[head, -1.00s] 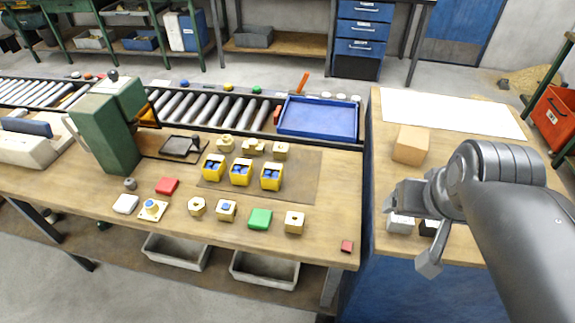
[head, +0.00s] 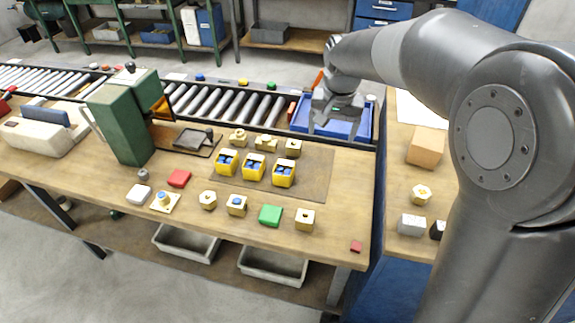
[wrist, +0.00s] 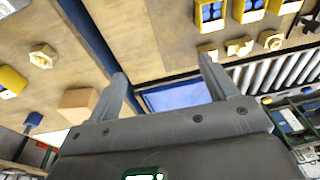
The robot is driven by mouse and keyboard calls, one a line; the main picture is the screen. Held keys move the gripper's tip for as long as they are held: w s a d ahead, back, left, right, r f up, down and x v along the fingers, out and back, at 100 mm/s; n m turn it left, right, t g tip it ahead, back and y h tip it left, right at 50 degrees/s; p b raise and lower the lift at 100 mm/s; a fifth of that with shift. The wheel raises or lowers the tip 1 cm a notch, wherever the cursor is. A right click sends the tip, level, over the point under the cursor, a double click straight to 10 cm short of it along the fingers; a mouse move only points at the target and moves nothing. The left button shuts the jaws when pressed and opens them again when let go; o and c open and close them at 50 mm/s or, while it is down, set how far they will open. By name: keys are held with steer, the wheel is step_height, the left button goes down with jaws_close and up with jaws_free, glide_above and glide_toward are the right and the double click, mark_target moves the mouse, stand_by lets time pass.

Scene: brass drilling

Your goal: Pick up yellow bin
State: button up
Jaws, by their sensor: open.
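Three small yellow bins stand in a row on the dark mat of the left bench, a left one (head: 227,161), a middle one (head: 253,167) and a right one (head: 284,173). Each holds blue pieces. In the wrist view, they show at the top right, as a left bin (wrist: 210,14), a middle bin (wrist: 248,9) and a right bin (wrist: 284,5). My gripper (head: 335,126) is open over the blue tray (head: 366,128), behind and to the right of the bins, apart from them. Nothing is between its fingers (wrist: 168,82).
Brass pieces stand behind the bins (head: 265,143) and in front of them (head: 305,219). A green press (head: 120,122) stands left. A cardboard box (head: 426,147) and a brass nut (head: 421,194) sit on the right bench. A roller conveyor (head: 225,103) runs behind.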

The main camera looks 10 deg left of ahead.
steer(key=g, duration=0.2)
glide_above(284, 171)
steer(key=s, duration=0.3)
step_height(284, 171, down, 12)
steer(key=f, duration=0.1)
steer(key=shift+h, duration=0.3)
steer(key=f, duration=0.5)
steer(key=shift+w+d, duration=0.25)
steer(key=shift+d, duration=0.05)
steer(key=f, duration=0.5)
steer(key=shift+s+d+f, duration=0.1)
steer(key=shift+s+f, duration=0.1)
steer(key=shift+f, duration=0.05)
steer(key=c, duration=1.1)
steer(key=shift+r, duration=0.15)
